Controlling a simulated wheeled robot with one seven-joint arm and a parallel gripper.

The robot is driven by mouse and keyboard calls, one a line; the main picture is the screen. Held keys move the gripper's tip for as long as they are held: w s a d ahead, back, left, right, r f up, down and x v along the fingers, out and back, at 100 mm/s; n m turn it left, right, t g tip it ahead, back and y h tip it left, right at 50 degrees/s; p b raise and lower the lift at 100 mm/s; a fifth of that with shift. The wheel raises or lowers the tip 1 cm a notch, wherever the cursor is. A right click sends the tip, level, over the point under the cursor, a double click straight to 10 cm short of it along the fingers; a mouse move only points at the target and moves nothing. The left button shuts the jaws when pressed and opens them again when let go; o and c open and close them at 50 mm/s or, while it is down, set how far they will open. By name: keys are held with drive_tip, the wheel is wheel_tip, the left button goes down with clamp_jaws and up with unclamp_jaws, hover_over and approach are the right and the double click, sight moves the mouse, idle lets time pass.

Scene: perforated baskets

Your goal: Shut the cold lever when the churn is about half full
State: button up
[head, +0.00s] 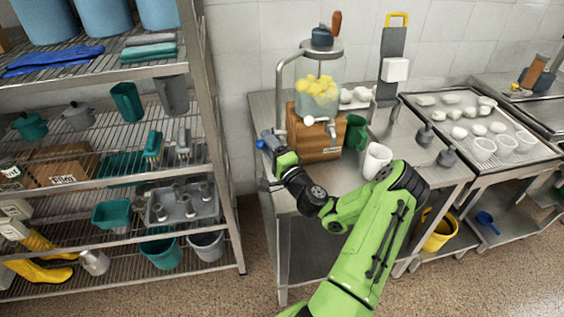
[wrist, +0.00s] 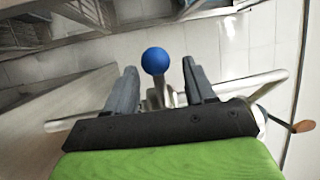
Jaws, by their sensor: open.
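The churn (head: 316,108) is a clear jar on a wooden base with a metal frame and a crank on top. Pale yellow lumps show inside its jar; the liquid level is too small to tell. The cold lever's blue knob (wrist: 155,60) shows in the wrist view between the fingers of my gripper (wrist: 159,72), with a gap on both sides. Its metal stem runs down between the fingers. In the head view my gripper (head: 270,148) is at the left of the wooden base and partly hides the lever. It is open.
A green jug (head: 356,132) and a white cup (head: 377,161) stand right of the churn on the steel table (head: 420,170). A tray (head: 480,125) of white lumps and cups is farther right. A crowded wire rack (head: 222,180) stands close on the left.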

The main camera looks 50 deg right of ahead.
drive_tip(key=b+v, duration=0.1)
drive_tip(key=v, duration=1.2)
drive_tip(key=w+a+f+n+g+y+p, duration=0.1)
drive_tip(key=a+n+g+y, duration=0.7)
drive_tip(key=a, duration=0.6)
drive_tip(key=w+a+n+g+y, duration=0.1)
drive_tip(key=a+n+g+y, duration=0.4)
drive_tip(key=a+n, duration=0.7)
drive_tip(key=s+a+r+g+h+p, duration=0.1)
drive_tip(key=s+a+r+h, duration=0.1)
drive_tip(key=s+r+h, duration=0.6)
drive_tip(key=s+r, duration=0.5)
drive_tip(key=s, duration=0.1)
drive_tip(key=shift+r, duration=0.2)
